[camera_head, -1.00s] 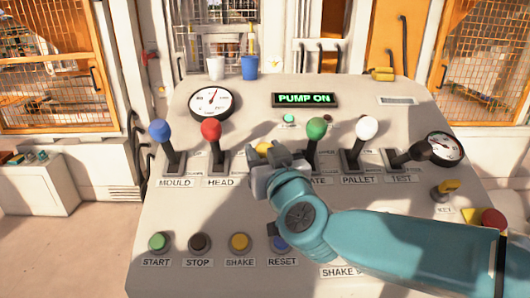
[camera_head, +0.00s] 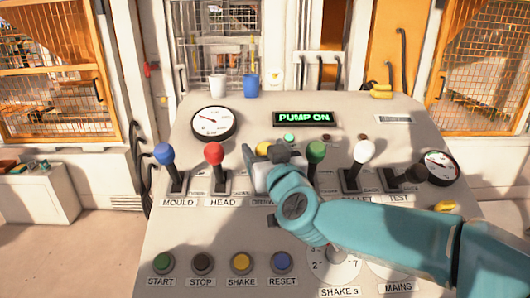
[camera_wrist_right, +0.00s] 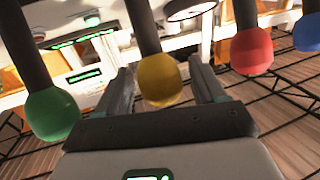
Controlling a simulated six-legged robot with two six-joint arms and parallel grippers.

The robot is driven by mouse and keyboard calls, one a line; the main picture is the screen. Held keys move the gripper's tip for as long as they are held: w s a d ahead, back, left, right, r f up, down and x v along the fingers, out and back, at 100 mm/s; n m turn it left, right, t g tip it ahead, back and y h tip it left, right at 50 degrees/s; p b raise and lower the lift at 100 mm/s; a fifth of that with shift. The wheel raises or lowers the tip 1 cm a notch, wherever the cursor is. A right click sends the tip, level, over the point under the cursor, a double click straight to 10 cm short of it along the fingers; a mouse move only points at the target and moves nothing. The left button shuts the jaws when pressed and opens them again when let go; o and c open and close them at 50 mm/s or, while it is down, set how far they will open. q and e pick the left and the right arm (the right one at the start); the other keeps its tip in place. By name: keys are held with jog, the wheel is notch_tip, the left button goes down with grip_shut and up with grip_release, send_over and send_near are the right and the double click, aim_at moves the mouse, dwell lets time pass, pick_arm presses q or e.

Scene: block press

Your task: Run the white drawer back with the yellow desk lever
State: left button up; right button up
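The yellow lever's knob (camera_head: 263,148) sits in the lever row between the red and green knobs. Its label, starting "DR", is partly hidden. My right gripper (camera_head: 272,160) is at this lever and hides its shaft. In the right wrist view the yellow knob (camera_wrist_right: 160,80) lies between the two apart fingers of my right gripper (camera_wrist_right: 163,88), with a narrow gap visible on each side. The head view does not clearly show the white drawer; only caged machinery (camera_head: 212,58) shows behind the panel. My left gripper is in neither view.
Red (camera_head: 214,153) and green (camera_head: 316,151) levers stand close on either side; blue (camera_head: 163,154) and white (camera_head: 364,151) stand farther out. Buttons line the front. Two cups (camera_head: 219,86) stand behind the panel.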

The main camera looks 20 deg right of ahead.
jog(key=s, duration=1.6)
jog(key=shift+s, duration=0.2)
jog(key=shift+a+f, duration=0.1)
